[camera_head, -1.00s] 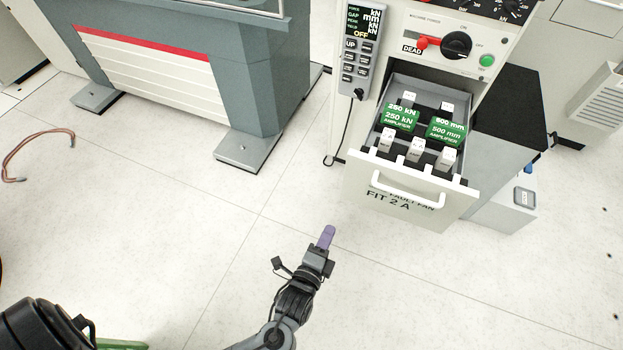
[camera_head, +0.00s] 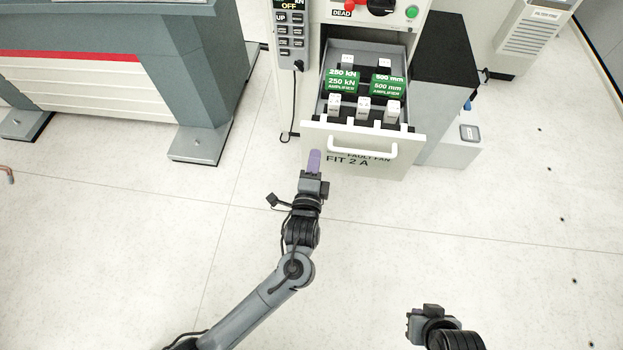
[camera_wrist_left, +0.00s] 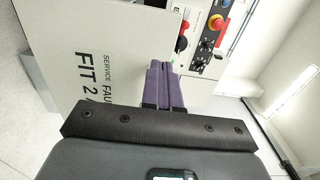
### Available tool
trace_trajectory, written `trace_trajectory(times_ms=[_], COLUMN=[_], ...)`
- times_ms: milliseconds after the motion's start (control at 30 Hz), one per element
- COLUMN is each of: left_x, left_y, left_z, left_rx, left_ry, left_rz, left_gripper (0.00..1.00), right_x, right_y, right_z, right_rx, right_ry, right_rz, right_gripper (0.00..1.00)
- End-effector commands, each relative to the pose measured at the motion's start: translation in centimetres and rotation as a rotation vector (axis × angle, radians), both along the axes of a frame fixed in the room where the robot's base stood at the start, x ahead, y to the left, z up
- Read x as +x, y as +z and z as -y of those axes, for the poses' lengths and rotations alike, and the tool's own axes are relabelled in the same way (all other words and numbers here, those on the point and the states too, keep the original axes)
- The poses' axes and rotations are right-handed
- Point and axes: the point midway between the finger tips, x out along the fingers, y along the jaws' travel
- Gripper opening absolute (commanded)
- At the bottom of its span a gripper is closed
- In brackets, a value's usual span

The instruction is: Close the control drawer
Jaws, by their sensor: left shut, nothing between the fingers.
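The control drawer (camera_head: 365,165) stands pulled out of the white cabinet, with a white bar handle (camera_head: 362,150) and "FIT 2 A" on its front. Its green-labelled amplifier modules are visible inside. My left gripper (camera_head: 314,160) has its purple fingers shut and empty, by the left part of the drawer front. In the left wrist view the shut fingers (camera_wrist_left: 165,85) point beside the drawer front (camera_wrist_left: 85,55); I cannot tell whether they touch it. Part of my right arm shows at the lower right, its fingers not distinguishable.
A handset (camera_head: 291,35) hangs at the cabinet's left with a dangling cable. A grey machine frame (camera_head: 200,75) with a foot stands to the left. A dark-topped unit (camera_head: 447,60) stands right of the drawer. The floor in front is clear.

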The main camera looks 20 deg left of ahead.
Motion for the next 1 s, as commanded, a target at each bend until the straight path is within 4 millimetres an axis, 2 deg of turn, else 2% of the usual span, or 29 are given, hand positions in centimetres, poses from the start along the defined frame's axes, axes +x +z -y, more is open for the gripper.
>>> trace_trajectory(times_ms=[33, 200, 400, 1000], left_x=[1.0, 3.5, 5.2, 5.8], left_y=[-0.4, -0.4, -0.2, 0.0], left_z=[-0.1, -0.4, -0.6, -0.8], left_rx=[0.0, -0.001, -0.001, 0.0], left_ry=[0.002, 0.001, 0.0, 0.002], left_rz=[0.002, 0.001, 0.0, -0.002], left_gripper=[0.0, 0.0, 0.0, 0.0], right_x=[0.0, 0.0, 0.0, 0.1], right_y=[-0.9, -2.3, -3.2, -3.1], right_z=[0.0, 0.2, 0.3, 0.0], right_rx=[-0.002, -0.009, -0.01, 0.001], right_ry=[0.001, 0.005, 0.006, -0.001], right_rz=[0.0, 0.001, 0.002, 0.003], right_gripper=[0.0, 0.0, 0.0, 0.0])
